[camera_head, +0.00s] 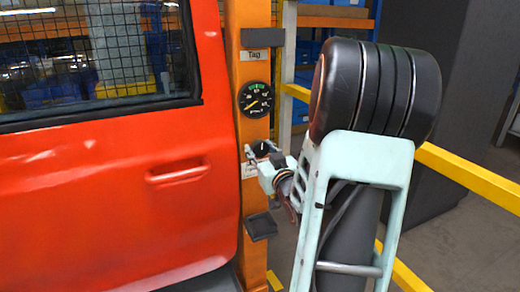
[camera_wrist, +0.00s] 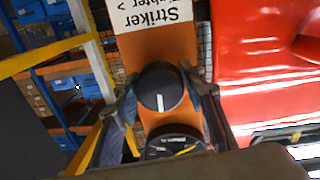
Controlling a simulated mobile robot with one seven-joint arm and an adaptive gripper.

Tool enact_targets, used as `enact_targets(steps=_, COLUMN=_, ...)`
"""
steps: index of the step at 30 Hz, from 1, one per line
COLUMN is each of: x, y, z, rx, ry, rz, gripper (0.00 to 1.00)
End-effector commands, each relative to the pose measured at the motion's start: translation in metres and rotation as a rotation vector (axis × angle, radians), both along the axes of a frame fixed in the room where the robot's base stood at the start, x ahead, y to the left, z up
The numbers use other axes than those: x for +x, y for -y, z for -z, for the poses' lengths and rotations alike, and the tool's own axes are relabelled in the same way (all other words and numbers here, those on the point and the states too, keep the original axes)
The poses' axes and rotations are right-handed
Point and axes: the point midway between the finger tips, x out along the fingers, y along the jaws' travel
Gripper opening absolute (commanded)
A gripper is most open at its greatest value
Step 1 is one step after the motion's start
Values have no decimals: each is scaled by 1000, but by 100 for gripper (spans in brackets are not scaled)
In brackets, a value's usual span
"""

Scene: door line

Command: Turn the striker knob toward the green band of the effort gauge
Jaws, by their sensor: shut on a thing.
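The black round striker knob (camera_wrist: 158,84) sits on the orange post (camera_wrist: 140,52) and also shows in the head view (camera_head: 261,148). Its white pointer line points toward the gauge. My gripper (camera_wrist: 160,92) is shut on the knob, one finger on each side. In the head view my gripper (camera_head: 268,164) reaches it from the lower right and hides part of it. The effort gauge (camera_head: 255,100) is above the knob, with a green band at its top. Its yellow needle points to the lower left, outside the green. The gauge is partly hidden in the wrist view (camera_wrist: 176,140).
A label reading "Striker" and "Tighter >" (camera_wrist: 150,13) appears upside down in the wrist view. A red car door (camera_head: 110,190) stands left of the post. Dark brackets (camera_head: 261,226) stick out from the post. A yellow rail (camera_head: 465,172) runs behind my arm.

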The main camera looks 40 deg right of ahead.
Motion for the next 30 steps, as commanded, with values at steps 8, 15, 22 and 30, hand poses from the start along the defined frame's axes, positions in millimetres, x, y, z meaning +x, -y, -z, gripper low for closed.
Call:
enact_targets(steps=8, x=0, y=-1, z=-4, rx=199, ry=47, rz=0, gripper=13)
enact_targets(steps=15, x=0, y=-1, z=-4, rx=421, ry=102, rz=1, gripper=13)
enact_targets(steps=22, x=1, y=-1, z=-4, rx=626, ry=150, rz=0, gripper=13)
enact_targets(steps=30, x=1, y=-1, z=-4, rx=812, ry=196, rz=0, gripper=13)
